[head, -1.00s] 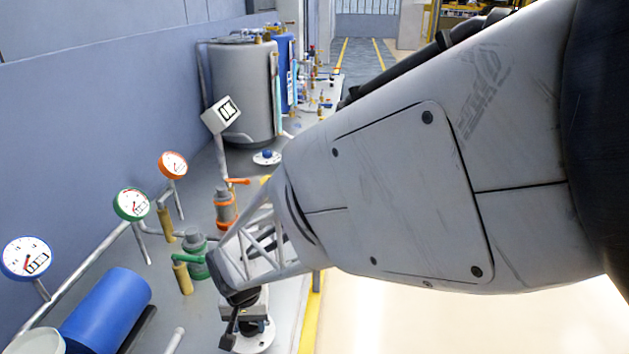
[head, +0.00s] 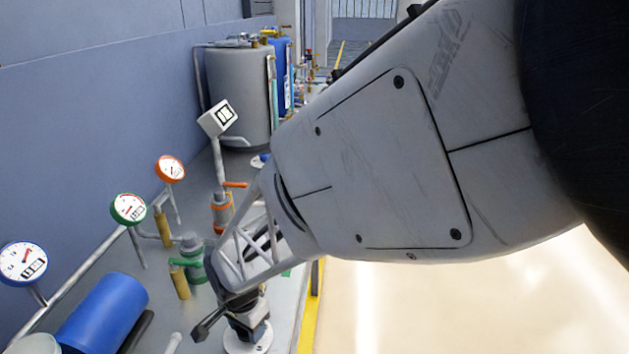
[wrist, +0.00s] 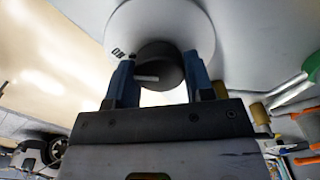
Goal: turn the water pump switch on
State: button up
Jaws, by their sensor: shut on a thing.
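The water pump switch is a dark round knob (wrist: 165,55) with a white pointer mark, on a white round plate (wrist: 190,18) lettered "ON". In the wrist view my gripper (wrist: 160,68) has its two blue fingers on opposite sides of the knob, shut on it. The pointer mark points left in that picture, near and slightly below the lettering. In the head view my gripper (head: 250,322) is low over the white plate (head: 240,345) near the bench's front edge. There the knob is mostly hidden by the gripper.
Blue (head: 23,263), green (head: 128,209) and orange (head: 170,169) rimmed gauges stand along the wall side. A blue cylinder (head: 103,312) lies front left. A green-handled valve (head: 193,258) and an orange-handled valve (head: 222,205) are close to my arm. A grey tank (head: 238,95) stands behind.

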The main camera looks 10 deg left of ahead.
jog(key=o, duration=0.9)
jog(key=shift+o, duration=0.2)
jog(key=shift+r, duration=3.9)
